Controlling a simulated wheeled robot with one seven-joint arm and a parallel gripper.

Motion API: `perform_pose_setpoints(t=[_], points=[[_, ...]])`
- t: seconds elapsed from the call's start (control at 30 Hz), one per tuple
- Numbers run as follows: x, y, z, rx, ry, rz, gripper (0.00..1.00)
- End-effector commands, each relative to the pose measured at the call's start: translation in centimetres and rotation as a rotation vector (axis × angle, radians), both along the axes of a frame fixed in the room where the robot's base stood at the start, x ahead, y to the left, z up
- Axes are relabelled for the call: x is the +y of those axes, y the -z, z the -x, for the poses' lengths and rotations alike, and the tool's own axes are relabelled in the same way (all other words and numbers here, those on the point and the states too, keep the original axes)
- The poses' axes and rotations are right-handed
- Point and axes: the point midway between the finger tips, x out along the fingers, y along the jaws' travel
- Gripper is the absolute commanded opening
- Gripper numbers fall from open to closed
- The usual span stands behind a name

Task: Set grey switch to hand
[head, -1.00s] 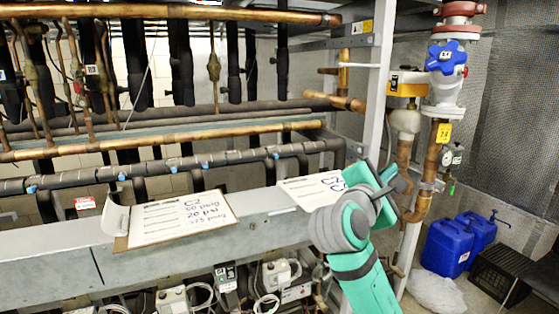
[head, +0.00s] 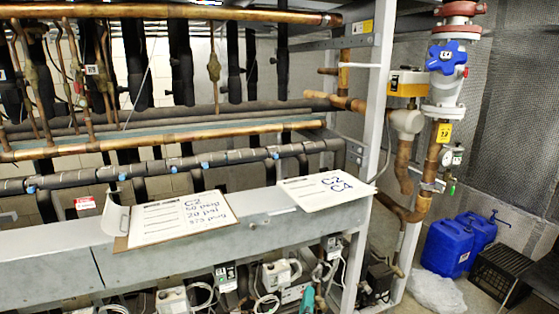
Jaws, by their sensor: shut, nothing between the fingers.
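I cannot pick out a grey switch with a readable hand position. Only a small teal piece of my arm shows at the bottom edge, just right of the middle box. My gripper is not visible in the head view.
The grey beam (head: 60,262) runs across the front, with a clipboard (head: 175,222) and a paper marked C2 C4 (head: 325,190) on it. A grey upright post (head: 372,140) stands at the rack's right end. Blue jugs (head: 447,246) and a black crate (head: 500,272) stand at the right.

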Motion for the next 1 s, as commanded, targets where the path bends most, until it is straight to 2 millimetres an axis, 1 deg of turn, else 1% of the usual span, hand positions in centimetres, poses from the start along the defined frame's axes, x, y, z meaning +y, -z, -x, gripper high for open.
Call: perform_pose_setpoints(t=[0.03, 0.2, 0.37, 0.5, 0.57, 0.73, 0.87, 0.9, 0.97, 1.0], points=[[1.0, 1.9, 1.2, 0.002, -0.009, -0.053, 0.0], [3.4, 6.3, 5.0, -0.015, -0.024, -0.218, 0.0], [5.4, 10.0, 9.2, -0.025, -0.029, -0.367, 0.0], [6.8, 12.6, 13.3, -0.031, -0.027, -0.489, 0.0], [7.3, 13.6, 15.2, -0.033, -0.024, -0.541, 0.0], [8.4, 15.9, 20.6, -0.034, -0.015, -0.674, 0.0], [8.9, 17.1, 24.9, -0.034, -0.006, -0.769, 0.0], [9.0, 17.3, 26.2, -0.034, -0.001, -0.797, 0.0], [9.1, 17.6, 28.2, -0.033, 0.003, -0.837, 0.0], [9.1, 17.8, 29.5, -0.032, 0.007, -0.864, 0.0]])
